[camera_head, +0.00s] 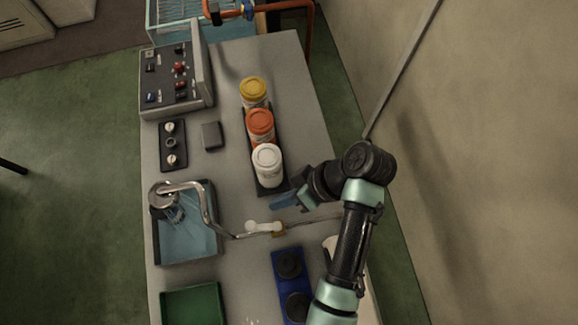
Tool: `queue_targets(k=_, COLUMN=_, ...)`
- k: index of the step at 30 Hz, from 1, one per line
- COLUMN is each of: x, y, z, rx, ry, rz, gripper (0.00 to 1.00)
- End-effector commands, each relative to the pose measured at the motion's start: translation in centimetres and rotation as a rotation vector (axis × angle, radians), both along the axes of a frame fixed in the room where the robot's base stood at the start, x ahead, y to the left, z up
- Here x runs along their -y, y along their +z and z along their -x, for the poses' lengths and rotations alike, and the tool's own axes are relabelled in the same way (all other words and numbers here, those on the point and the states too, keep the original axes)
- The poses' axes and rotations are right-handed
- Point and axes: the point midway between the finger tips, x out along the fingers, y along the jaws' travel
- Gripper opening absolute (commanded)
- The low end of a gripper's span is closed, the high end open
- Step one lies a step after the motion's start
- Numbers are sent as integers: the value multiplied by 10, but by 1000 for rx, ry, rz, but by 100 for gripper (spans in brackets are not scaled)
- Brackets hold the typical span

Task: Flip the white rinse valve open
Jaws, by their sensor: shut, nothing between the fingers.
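The white rinse valve lever (262,227) lies roughly along the metal pipe, pointing left from a brass-coloured body (279,229). The pipe (207,208) bends over to a round rinse head (161,195) above a blue-grey basin (213,247). Pale streaks show under the head; I cannot tell whether they are water. My gripper (277,202) is shut and empty, with its bluish fingers pointing left. In the picture it is just above and slightly right of the white lever, apart from it. Its height over the bench is hard to tell.
White (267,166), orange (260,124) and yellow (254,90) lidded jars stand in a dark rack just beyond my gripper. A control box (180,75) stands at the far left. A green tray (190,306) and a blue holder (279,258) are at the near side.

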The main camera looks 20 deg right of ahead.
Motion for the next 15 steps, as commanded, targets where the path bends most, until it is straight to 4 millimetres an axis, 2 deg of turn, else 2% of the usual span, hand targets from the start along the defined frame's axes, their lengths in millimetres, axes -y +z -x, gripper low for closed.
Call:
queue_targets(k=2, x=8, y=13, z=1, rx=1, ry=-3, rz=0, gripper=0)
queue_targets(k=6, x=15, y=22, z=2, rx=1, ry=-2, rz=0, gripper=0)
queue_targets(k=15, x=17, y=23, z=3, rx=0, ry=0, rz=-1, gripper=0)
